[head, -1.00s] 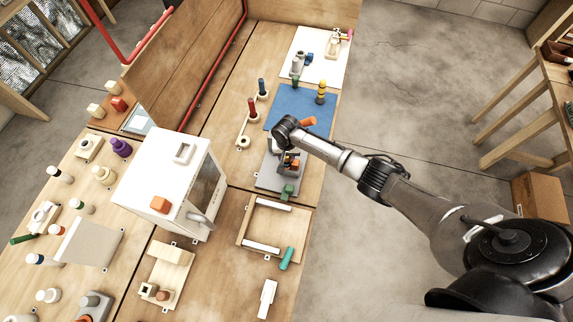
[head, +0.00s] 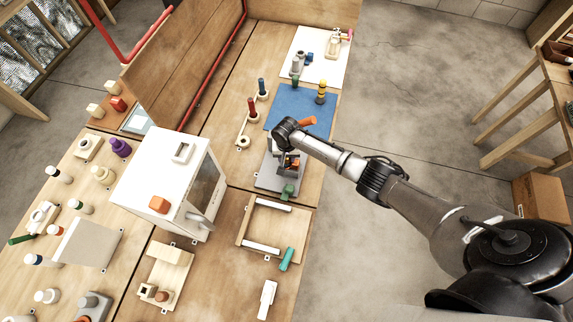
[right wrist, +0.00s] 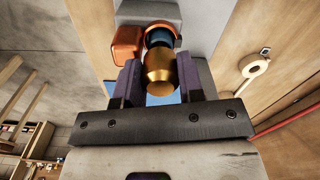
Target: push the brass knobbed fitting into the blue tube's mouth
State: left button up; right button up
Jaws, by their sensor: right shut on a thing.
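In the right wrist view, my right gripper (right wrist: 160,85) is shut on the brass fitting (right wrist: 160,68), a rounded gold piece between its two dark fingers. Just beyond the fitting is the blue tube (right wrist: 158,38), with an orange ring around it, in line with the fitting. The fitting's far end overlaps the tube's mouth in this view; I cannot tell how deep it sits. In the head view, my right gripper (head: 289,166) points down over a grey fixture (head: 268,181), and the wrist hides most of the fitting and tube. My left gripper is not in view.
An orange block (right wrist: 127,45) stands close beside the tube in the right wrist view. In the head view, a green piece (head: 287,190), a wooden tray (head: 243,232) and a white heater box (head: 150,150) are nearby. A blue mat (head: 285,98) lies behind the wrist.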

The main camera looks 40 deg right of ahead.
jog(key=shift+f, duration=0.3)
dwell(0.4)
jog(key=o, duration=1.1)
jog(key=shift+r, duration=0.15)
jog(key=shift+r, duration=6.75)
